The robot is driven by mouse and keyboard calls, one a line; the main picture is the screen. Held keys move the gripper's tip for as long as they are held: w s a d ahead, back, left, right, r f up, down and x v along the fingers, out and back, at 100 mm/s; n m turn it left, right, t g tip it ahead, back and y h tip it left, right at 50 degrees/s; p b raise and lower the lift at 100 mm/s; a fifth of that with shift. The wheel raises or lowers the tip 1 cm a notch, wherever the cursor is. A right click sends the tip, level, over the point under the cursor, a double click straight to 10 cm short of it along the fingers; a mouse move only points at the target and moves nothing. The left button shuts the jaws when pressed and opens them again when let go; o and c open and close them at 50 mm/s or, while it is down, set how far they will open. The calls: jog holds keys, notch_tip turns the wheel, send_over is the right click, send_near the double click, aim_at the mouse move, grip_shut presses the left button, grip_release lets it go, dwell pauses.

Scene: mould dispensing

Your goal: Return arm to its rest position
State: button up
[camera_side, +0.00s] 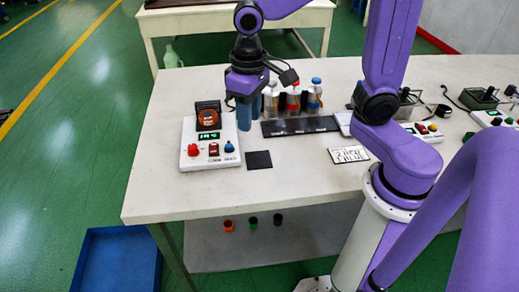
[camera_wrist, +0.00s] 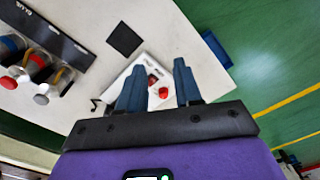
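My arm reaches in from the right of the side view.
Several capped bottles (camera_side: 293,101) stand behind a black strip (camera_side: 300,126). A black square (camera_side: 259,160) and a printed card (camera_side: 349,155) lie on the table. A blue bin (camera_side: 118,262) is on the floor.

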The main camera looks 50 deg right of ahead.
jog(key=s+d+f+n, duration=0.1)
jog(key=s+d+n, duration=0.1)
jog(key=s+n, duration=0.3)
jog(key=s+d+f+n, duration=0.1)
jog(key=s+d+n, duration=0.2)
jog(key=s, duration=0.8)
jog(key=shift+s+d+n, duration=0.2)
jog(key=shift+s+n, duration=0.05)
jog(key=shift+n, duration=0.95)
